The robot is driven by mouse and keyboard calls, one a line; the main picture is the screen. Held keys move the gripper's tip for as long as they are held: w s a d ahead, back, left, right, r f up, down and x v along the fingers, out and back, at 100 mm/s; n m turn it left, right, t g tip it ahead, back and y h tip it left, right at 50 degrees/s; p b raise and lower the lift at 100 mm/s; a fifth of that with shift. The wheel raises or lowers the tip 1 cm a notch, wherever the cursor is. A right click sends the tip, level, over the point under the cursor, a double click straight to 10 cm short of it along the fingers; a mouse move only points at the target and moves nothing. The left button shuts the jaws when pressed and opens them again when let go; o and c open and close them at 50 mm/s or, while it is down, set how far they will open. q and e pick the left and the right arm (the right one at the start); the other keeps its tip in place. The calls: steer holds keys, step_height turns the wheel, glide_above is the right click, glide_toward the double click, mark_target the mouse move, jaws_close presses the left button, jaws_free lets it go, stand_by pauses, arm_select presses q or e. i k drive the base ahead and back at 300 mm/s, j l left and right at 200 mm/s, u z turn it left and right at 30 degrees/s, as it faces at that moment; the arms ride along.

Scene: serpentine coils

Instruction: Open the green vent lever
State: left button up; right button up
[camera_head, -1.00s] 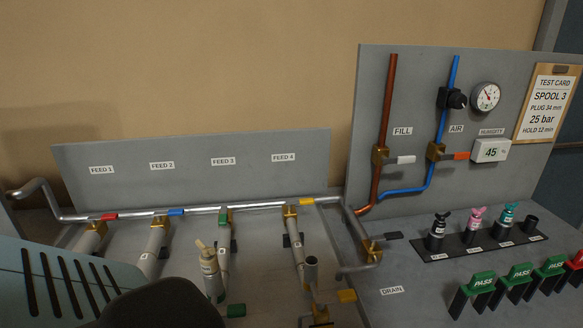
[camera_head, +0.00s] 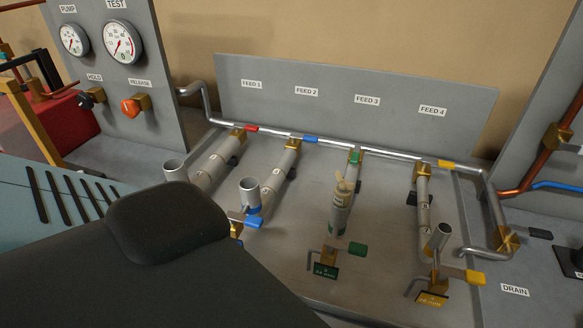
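A green lever handle (camera_head: 357,249) sits on a small brass valve (camera_head: 328,256) at the near end of the third pipe run. A green tag (camera_head: 325,271) with unreadable small print hangs below that valve. The handle points to the right, across the pipe's direction. A grey plug piece with a tan top (camera_head: 341,205) stands upright between the two. Neither gripper shows in the head view.
Neighbouring runs have blue (camera_head: 248,223) and yellow (camera_head: 475,277) near handles and upright grey cups (camera_head: 249,192). A silver header pipe (camera_head: 330,143) crosses behind. Gauges (camera_head: 123,42) and an orange knob (camera_head: 131,107) are at left. My own dark and teal parts cover the lower left.

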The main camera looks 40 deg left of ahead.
mark_target(352, 248)
steer(key=u, duration=0.85)
steer(key=k, duration=0.1)
steer(key=l+z, duration=0.05)
